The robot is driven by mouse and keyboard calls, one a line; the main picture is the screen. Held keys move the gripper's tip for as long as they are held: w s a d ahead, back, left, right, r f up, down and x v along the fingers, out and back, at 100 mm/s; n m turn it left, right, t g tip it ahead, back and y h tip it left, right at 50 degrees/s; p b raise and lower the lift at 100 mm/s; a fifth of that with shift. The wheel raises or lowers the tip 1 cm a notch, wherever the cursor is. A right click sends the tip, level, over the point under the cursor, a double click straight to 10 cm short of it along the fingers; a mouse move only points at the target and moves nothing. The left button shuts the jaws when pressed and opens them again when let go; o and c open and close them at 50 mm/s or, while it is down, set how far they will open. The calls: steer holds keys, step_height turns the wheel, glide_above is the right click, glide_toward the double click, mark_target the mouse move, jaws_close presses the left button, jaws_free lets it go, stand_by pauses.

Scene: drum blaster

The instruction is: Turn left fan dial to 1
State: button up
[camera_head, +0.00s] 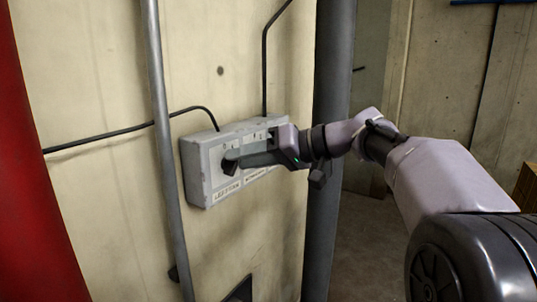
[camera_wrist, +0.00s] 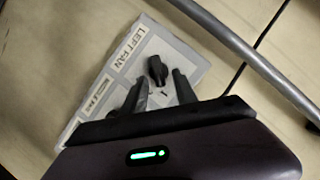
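The left fan dial (camera_wrist: 157,70) is a small black knob on a light grey control box (camera_head: 194,178). It sits beside the "LEFT FAN" label in the wrist view, with its narrow end toward the fingers and a small pale mark close by. I cannot read its setting for sure. In the head view the dial (camera_head: 229,163) is partly hidden by my gripper. My gripper (camera_wrist: 159,84) is open, its two dark fingers apart with the dial just ahead of and between their tips. No contact with the dial is clear. In the head view my gripper (camera_head: 243,160) reaches in from the right.
A grey pipe (camera_head: 165,130) runs upright left of the box, and a thicker dark post (camera_head: 330,90) stands to its right. Black cables (camera_head: 130,133) lead into the box top. A red surface (camera_head: 30,170) is at far left. A second label and panel part lie behind my gripper.

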steer(key=b+v, duration=0.2)
steer(key=v, duration=1.4)
steer(key=s+a+f+m+h+b, duration=0.25)
steer(key=f+b, duration=0.35)
steer(key=f, duration=0.4)
steer(key=s+a+f+m+h+b, duration=0.1)
steer(key=s+a+f+b, duration=0.1)
steer(key=s+f+b, duration=0.5)
steer(key=a+f+m+h+b, duration=0.2)
steer(key=f+b, duration=0.3)
steer(key=f, duration=0.7)
steer(key=s+d+f+m+h+b, duration=0.1)
steer(key=s+f+b, duration=0.4)
steer(key=f, duration=0.7)
steer(key=s+d+f+m+h+b, duration=0.1)
steer(key=s+f+h+b, duration=0.2)
steer(key=f, duration=1)
steer(key=s+d+f+m+h+b, duration=0.1)
steer(key=s+f+m+h+b, duration=0.1)
steer(key=s+f+b, duration=0.6)
step_height(320, 180, down, 4)
steer(key=shift+d+f+b, duration=0.2)
steer(key=shift+b, duration=0.95)
